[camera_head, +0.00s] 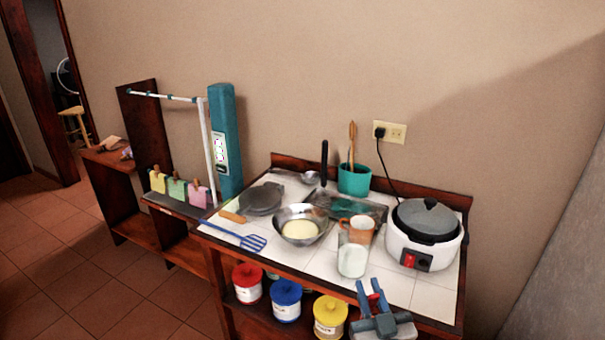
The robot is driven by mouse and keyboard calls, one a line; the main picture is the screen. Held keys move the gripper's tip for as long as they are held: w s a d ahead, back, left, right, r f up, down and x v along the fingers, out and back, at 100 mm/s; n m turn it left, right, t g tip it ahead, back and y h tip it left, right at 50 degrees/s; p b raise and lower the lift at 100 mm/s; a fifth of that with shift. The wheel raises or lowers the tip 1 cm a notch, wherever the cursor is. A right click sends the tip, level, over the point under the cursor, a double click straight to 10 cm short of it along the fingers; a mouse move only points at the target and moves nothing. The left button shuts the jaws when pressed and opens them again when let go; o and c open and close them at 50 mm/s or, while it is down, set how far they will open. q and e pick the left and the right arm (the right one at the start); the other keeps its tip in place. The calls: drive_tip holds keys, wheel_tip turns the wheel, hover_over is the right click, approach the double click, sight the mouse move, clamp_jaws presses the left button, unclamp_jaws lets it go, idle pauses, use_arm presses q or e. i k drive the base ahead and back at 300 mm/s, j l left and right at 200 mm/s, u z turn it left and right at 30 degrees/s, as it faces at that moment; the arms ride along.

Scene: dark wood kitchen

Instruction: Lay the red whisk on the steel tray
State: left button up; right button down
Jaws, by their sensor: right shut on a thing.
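My right gripper (371,289) is at the lower right of the head view, over the counter's front edge. Its blue fingers are closed around a red piece (376,288), which fits the red whisk's handle. The rest of the whisk is hidden or too small to make out. The steel tray (320,197) lies on the white tiled top towards the back, farther away than the gripper. A teal utensil (346,207) lies on the tray. The orange mug and the bowl partly hide the tray's near side. My left gripper is not in view.
A glass of white liquid (352,260) and an orange mug (359,231) stand between gripper and tray. A steel bowl (316,216) is left of them, a white cooker (405,250) right. A teal pot (354,182) stands behind the tray. A blue spatula (250,241) lies front left.

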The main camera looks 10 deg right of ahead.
sight(344, 208)
drive_tip(key=i+j+z, duration=0.1)
drive_tip(key=j, duration=0.3)
drive_tip(key=i+j+z, duration=0.1)
drive_tip(key=i+j, duration=0.15)
drive_tip(key=j, duration=0.15)
drive_tip(key=i+j+z, duration=0.1)
drive_tip(key=j, duration=0.3)
drive_tip(key=i+j+z, duration=0.15)
drive_tip(key=j, duration=0.25)
drive_tip(key=i+j+z, duration=0.1)
drive_tip(key=j, duration=0.35)
drive_tip(key=i+j+z, duration=0.1)
drive_tip(key=j, duration=0.35)
drive_tip(key=i+j+z, duration=0.1)
drive_tip(key=j, duration=0.35)
drive_tip(key=i, duration=0.05)
